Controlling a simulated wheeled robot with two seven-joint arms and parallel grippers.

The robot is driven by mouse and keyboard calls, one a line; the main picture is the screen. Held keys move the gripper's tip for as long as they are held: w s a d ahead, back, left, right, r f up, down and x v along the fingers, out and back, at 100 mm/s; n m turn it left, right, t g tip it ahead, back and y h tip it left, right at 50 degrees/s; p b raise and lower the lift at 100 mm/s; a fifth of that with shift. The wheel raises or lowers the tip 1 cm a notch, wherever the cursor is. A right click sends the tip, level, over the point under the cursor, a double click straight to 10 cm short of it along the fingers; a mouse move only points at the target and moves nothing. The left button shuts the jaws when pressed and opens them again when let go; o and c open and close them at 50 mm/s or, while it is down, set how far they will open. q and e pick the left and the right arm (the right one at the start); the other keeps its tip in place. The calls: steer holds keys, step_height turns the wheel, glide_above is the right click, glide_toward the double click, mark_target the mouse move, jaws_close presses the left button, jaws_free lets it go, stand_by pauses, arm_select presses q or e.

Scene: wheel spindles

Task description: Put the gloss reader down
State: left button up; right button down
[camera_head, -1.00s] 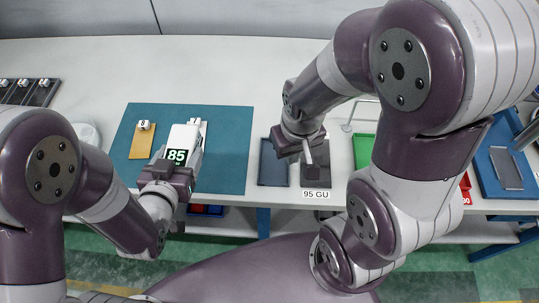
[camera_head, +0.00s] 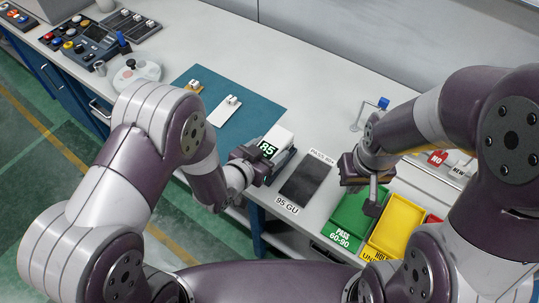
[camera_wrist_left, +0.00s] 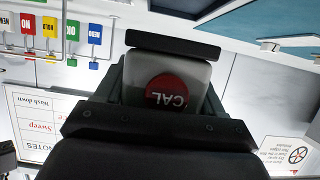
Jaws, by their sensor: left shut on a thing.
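The gloss reader (camera_head: 281,138) is a white box with a dark screen reading 85 in green. My left gripper (camera_head: 262,160) is shut on it, just left of the dark 95 GU panel (camera_head: 306,184). I cannot tell whether its base touches the surface beneath. In the left wrist view the reader (camera_wrist_left: 140,92) shows a red CAL mark between the dark fingers (camera_wrist_left: 165,85). My right gripper (camera_head: 372,188) hangs over the green tray's upper edge; I cannot tell whether its fingers are apart or hold something.
The green PASS 60-90 tray (camera_head: 345,228) and a yellow tray (camera_head: 398,228) stand at the right.

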arm_select(q)
steer(key=shift+w+d+f, duration=0.1)
steer(key=shift+w+f, duration=0.25)
steer(key=shift+w, duration=0.2)
steer(key=shift+w+f, duration=0.3)
steer(key=shift+w, duration=0.2)
steer(key=f, duration=0.4)
steer(key=shift+w+a, duration=0.15)
steer(key=shift+a, duration=0.05)
steer(key=shift+d+f, duration=0.15)
steer(key=shift+f, duration=0.05)
steer(key=o, duration=1.4)
